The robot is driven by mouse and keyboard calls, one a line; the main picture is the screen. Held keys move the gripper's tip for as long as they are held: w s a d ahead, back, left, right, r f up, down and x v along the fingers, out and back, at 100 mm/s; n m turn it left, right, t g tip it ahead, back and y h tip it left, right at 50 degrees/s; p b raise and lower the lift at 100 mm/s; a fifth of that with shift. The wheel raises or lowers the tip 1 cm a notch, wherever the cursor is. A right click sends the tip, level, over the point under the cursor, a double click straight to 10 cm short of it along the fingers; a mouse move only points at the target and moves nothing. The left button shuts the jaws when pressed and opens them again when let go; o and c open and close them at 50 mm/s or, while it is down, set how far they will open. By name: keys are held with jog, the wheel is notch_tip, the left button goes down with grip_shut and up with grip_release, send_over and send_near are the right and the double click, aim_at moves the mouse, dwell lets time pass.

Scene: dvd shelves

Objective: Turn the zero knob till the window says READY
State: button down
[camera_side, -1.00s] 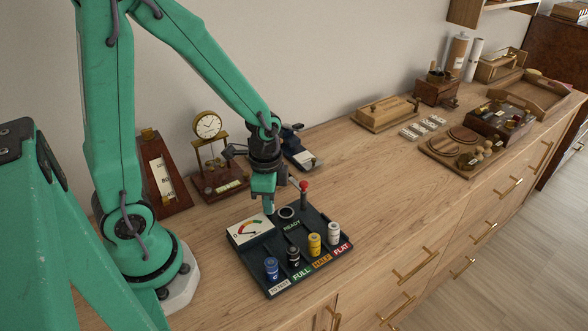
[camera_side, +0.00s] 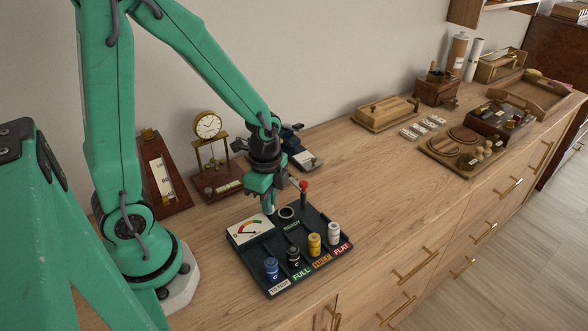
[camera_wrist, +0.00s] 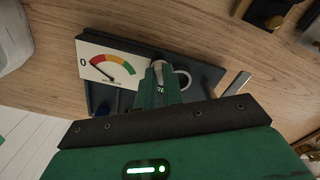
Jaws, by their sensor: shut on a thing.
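A dark tester panel (camera_side: 262,262) lies on the wooden top. My gripper (camera_side: 268,208) points down at the panel's back part, beside the dial, shut on the zero knob; the fingers hide most of the knob. A small window (camera_side: 292,226) carries green letters that look like READY. In the wrist view my gripper (camera_wrist: 160,78) covers part of these letters.
Several batteries stand along the panel's front, including a blue one (camera_side: 271,268) and a white one (camera_side: 334,233). A red-topped lever (camera_side: 304,187) rises close right of my gripper. A clock (camera_side: 208,125) stands behind.

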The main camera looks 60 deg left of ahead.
jog(key=c, duration=1.5)
grip_release()
jog(key=shift+r, duration=0.15)
jog(key=shift+r, duration=3.75)
jog(key=shift+r, duration=0.1)
jog(key=shift+s+d+r+n+t, duration=0.15)
jog(key=shift+s+r+n+t, duration=0.8)
jog(key=shift+r+n, duration=1.05)
jog(key=shift+s+d+r+n+t, duration=0.2)
jog(key=shift+s+r+n+t, duration=0.7)
jog(key=shift+r+n, duration=1.15)
jog(key=shift+s+d+r+n+t, duration=0.15)
jog(key=shift+s+r+n+t, duration=0.8)
jog(key=shift+r+n, duration=1.05)
